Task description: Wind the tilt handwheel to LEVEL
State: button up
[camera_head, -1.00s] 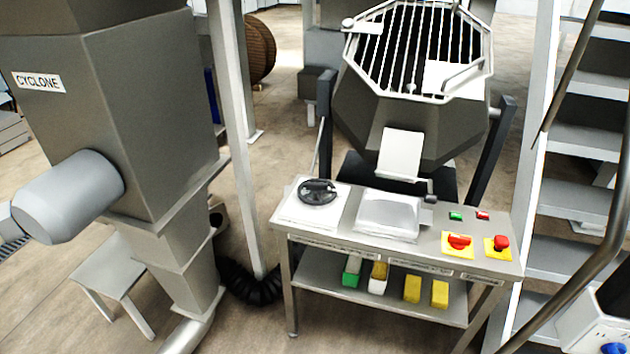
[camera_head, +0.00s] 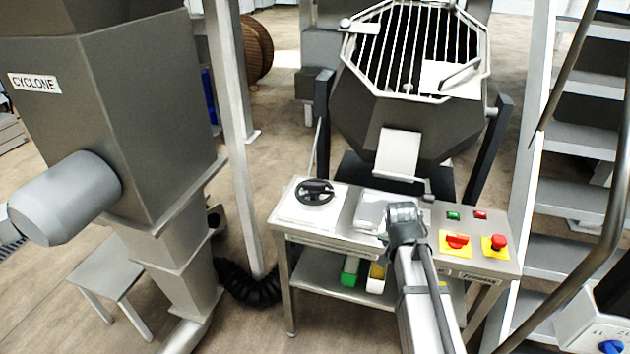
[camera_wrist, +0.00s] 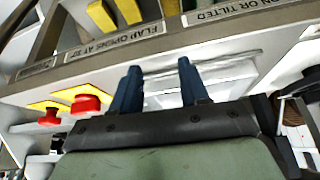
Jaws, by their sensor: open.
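The tilt handwheel (camera_head: 314,191) is a black wheel with a knob, flat on a white plate at the left end of the bench top. Its LEVEL mark cannot be read. My gripper (camera_head: 404,215) is above the middle of the bench, right of the handwheel and apart from it. In the wrist view my gripper (camera_wrist: 158,78) shows two blue fingers, spread apart with nothing between them, over a pale panel. A dark shape at the right edge of the wrist view may be the wheel. The tilting drum (camera_head: 400,125) with its barred top stands behind the bench.
A red knob (camera_head: 457,240) and a red stop button (camera_head: 498,242) sit on yellow plates at the right of the bench. Green (camera_head: 453,216) and red (camera_head: 480,215) buttons are behind them. A post (camera_head: 231,140) and the cyclone (camera_head: 130,110) stand left; stairs (camera_head: 570,190) stand right.

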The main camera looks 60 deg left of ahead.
jog(key=s+a+r+m+g+h, duration=0.15)
jog(key=a+r+m, duration=0.25)
jog(key=a, duration=0.6)
jog(key=s+a+r+m+g, duration=0.15)
jog(key=a+r+m, duration=0.3)
jog(key=a, duration=0.55)
notch_tip(320, 180, up, 8)
jog(key=m+g+h, duration=0.1)
jog(key=m+h, duration=0.1)
jog(key=m, duration=0.3)
send_over(311, 184)
notch_tip(311, 184, down, 13)
jog(key=shift+a+r, duration=0.1)
jog(key=shift+c, duration=0.3)
grip_shut()
